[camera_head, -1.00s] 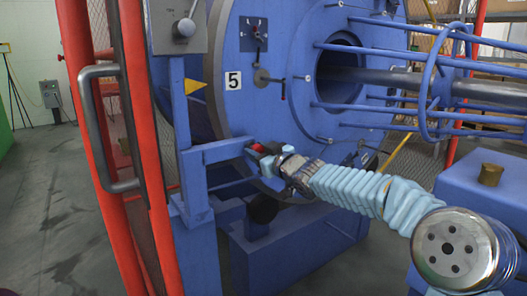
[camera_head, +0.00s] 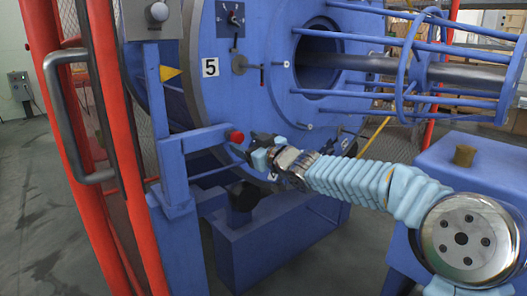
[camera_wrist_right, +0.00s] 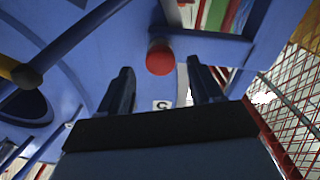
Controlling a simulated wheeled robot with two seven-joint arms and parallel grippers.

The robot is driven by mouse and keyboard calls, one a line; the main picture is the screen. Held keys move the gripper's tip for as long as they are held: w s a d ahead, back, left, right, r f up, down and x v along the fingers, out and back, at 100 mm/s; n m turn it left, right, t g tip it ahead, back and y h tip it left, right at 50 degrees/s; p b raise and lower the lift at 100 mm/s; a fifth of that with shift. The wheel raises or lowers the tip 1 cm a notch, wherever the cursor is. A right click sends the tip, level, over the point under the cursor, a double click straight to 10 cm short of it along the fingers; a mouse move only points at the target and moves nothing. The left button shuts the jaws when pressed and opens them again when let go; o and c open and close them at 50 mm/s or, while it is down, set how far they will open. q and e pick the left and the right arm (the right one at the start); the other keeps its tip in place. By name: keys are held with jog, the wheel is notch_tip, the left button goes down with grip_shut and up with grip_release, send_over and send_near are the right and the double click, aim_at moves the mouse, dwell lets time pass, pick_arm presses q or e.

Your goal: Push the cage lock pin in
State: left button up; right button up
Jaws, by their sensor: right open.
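The cage lock pin shows as a red knob (camera_head: 236,137) at the end of a blue bracket arm, beside the rim of the big blue disc. It also shows in the right wrist view as a round red end (camera_wrist_right: 160,58), ahead of and between the fingertips. My right gripper (camera_head: 256,150) is open and empty, just right of and a little below the knob, apart from it. Its two dark fingers (camera_wrist_right: 160,80) stand apart in the wrist view. How deep the pin sits is not clear. My left gripper is not in view.
The blue disc (camera_head: 270,100) carries a "5" label (camera_head: 210,67) and a small lever. Blue cage rods and a grey shaft (camera_head: 380,67) run off to the right. A red guard frame with a grey handle (camera_head: 65,115) stands at left. Free floor lies at far left.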

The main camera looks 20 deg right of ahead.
jog(key=v, duration=0.9)
jog(key=shift+p, duration=0.4)
jog(key=s+a+f+m+g+h+p, duration=0.1)
jog(key=s+a+f+m+g+p, duration=0.2)
jog(key=f, duration=1.4)
jog(key=a+f+m+g, duration=0.3)
jog(key=a+f+g, duration=0.15)
jog(key=f, duration=1.25)
jog(key=s+a+f+m+g+p, duration=0.1)
jog(key=s+f+g, duration=0.3)
jog(key=s+f, duration=0.5)
jog(key=s+a+f+m+g+h+p, duration=0.1)
jog(key=s+a+f+g, duration=0.3)
jog(key=s+f, duration=0.5)
jog(key=s, duration=0.6)
jog(key=shift+m+g, duration=0.35)
jog(key=shift+m, duration=0.05)
